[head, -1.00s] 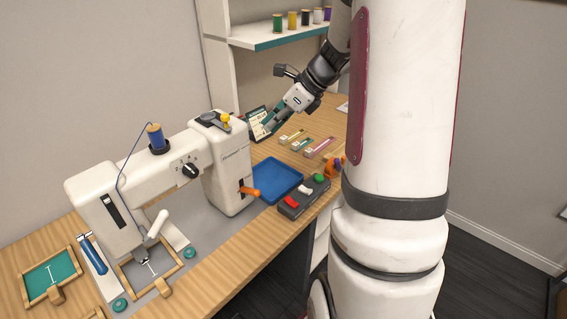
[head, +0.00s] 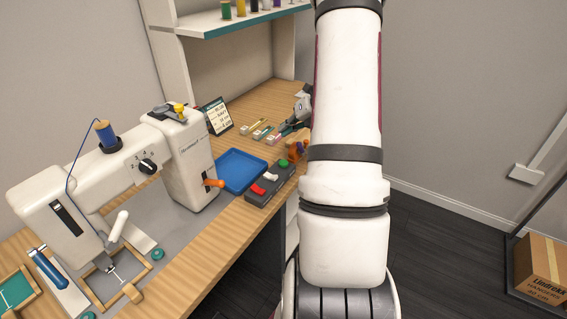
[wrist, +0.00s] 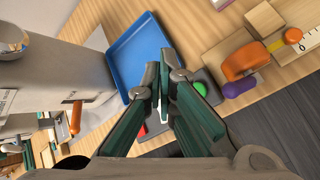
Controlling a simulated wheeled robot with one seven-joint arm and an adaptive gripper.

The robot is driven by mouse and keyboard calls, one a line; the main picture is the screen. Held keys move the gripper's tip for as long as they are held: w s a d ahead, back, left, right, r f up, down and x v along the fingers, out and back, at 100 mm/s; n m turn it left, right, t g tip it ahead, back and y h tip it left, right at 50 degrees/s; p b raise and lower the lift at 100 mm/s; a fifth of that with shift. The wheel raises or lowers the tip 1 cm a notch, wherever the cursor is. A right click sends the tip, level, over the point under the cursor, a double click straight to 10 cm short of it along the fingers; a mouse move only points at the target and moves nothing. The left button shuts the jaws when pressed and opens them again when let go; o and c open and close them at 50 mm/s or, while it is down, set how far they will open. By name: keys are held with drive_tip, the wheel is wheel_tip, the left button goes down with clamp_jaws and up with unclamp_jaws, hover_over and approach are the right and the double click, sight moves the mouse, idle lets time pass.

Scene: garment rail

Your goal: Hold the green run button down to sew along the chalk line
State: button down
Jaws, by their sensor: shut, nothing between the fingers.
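The green run button (head: 284,163) sits at the far end of a dark control box (head: 256,199), beside a white and a red switch. In the wrist view the green button (wrist: 200,89) shows just right of my fingers. My gripper (wrist: 163,68) is shut and empty, its tips over the gap between the box and the blue tray; contact cannot be told.
A blue tray (head: 237,184) lies between machine and box. An orange lever (head: 213,183) sticks out of the machine. An orange tape holder (wrist: 240,63) and a purple item (wrist: 238,88) sit close to the button. A card stand (head: 217,116) and small packets lie behind.

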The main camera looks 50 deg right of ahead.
sight(285, 161)
wheel_tip(285, 161, down, 9)
drive_tip(key=b, duration=0.6)
drive_tip(key=shift+r+b, duration=0.1)
drive_tip(key=shift+b, duration=0.2)
idle(1.2)
drive_tip(key=shift+f, duration=0.4)
